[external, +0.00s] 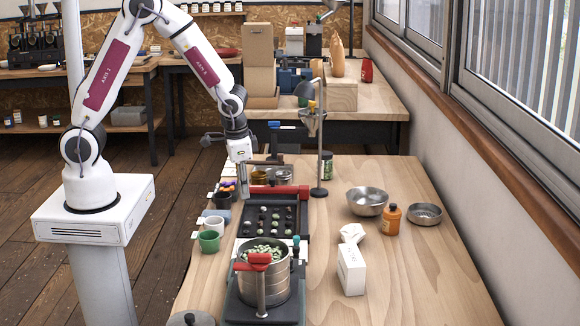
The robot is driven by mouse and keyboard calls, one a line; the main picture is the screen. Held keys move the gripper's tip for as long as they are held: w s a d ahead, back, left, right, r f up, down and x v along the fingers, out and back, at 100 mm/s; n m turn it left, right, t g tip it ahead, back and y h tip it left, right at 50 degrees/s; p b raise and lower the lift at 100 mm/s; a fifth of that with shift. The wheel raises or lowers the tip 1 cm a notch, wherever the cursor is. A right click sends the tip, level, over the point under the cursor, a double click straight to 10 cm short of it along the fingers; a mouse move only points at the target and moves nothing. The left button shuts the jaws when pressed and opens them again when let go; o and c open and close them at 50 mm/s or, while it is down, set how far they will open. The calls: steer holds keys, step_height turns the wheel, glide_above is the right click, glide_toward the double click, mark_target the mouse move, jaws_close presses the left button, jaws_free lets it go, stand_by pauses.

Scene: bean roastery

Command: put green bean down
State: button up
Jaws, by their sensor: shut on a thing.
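My gripper (244,192) points down at the left rear corner of the dark bean tray (301,222). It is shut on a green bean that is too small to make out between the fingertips. The tray has rows of shallow hollows, and several pale and green beans sit in some of them. A steel pot (264,287) full of green beans stands in front of the tray. Whether the gripper touches the tray cannot be told.
A green cup (209,242), a white cup (214,224) and a dark cup line the table's left edge. A lamp stand (319,150) rises behind the tray. A white carton (351,270), an orange bottle (390,219) and steel bowls (367,203) stand at right. The right front table is clear.

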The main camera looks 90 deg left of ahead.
steer(key=w+d+m, duration=0.1)
steer(key=d+m, duration=0.2)
steer(key=d, duration=0.9)
steer(key=shift+r+t, duration=0.3)
steer(key=shift+r, duration=0.1)
steer(key=w+a+f+m, duration=0.1)
steer(key=w+a+f, duration=0.3)
steer(key=w+a, duration=0.75)
steer(key=w+r+m+h, duration=0.1)
steer(key=w+r+m, duration=0.2)
steer(key=w+m, duration=0.4)
steer(key=shift+w+m+h, duration=0.4)
steer(key=shift+w, duration=0.45)
